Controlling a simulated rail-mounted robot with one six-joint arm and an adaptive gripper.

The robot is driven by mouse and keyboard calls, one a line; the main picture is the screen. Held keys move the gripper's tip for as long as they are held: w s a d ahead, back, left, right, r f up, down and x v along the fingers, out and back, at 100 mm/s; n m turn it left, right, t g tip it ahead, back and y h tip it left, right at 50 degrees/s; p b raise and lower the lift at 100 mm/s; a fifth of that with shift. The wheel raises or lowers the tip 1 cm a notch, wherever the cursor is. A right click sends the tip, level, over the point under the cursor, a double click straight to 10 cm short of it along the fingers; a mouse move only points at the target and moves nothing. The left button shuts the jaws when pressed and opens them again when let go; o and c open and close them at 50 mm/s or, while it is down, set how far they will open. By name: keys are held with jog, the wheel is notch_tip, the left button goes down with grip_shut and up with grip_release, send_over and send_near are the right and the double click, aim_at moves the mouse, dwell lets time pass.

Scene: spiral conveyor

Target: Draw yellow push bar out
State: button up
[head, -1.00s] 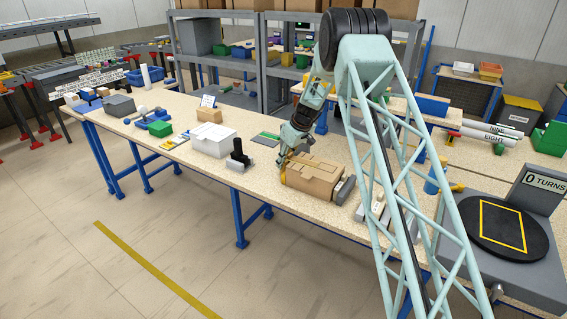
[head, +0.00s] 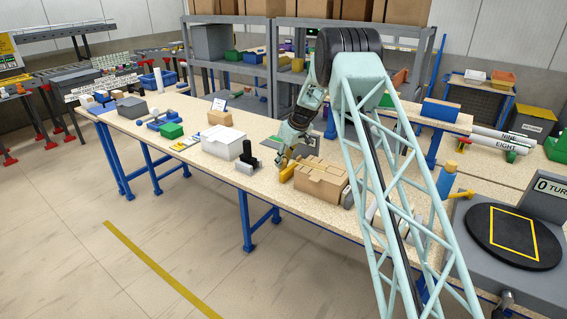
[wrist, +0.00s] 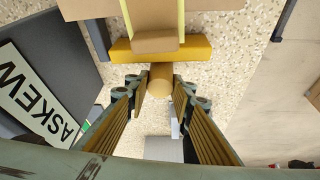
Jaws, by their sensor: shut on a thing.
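The yellow push bar (head: 288,171) is at the left end of a brown cardboard-like box (head: 320,181) on the long bench. In the wrist view, the yellow bar (wrist: 197,48) lies crosswise, with a tan block (wrist: 155,43) over its middle. A round tan stem (wrist: 161,78) sticks out from the bar towards me. My gripper (wrist: 159,92) is shut on this stem, a finger on each side. In the head view, my gripper (head: 281,164) is low over the bench, left of the box; its fingertips are small there.
A black upright piece (head: 247,152) and a white box (head: 223,144) stand left of my gripper. A dark panel with an "ASKEW" sign (wrist: 38,95) is at the left in the wrist view. A turntable (head: 514,236) stands at the right.

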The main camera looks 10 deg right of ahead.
aim_at(289, 168)
jog(key=o, duration=0.8)
jog(key=shift+w+a, duration=0.1)
jog(key=shift+w, duration=0.05)
jog(key=o, duration=0.4)
jog(key=shift+a, duration=0.15)
jog(key=shift+c, duration=0.2)
jog(key=shift+r, duration=0.15)
jog(key=shift+v, duration=0.85)
jog(key=v, duration=1)
jog(key=shift+d, duration=0.2)
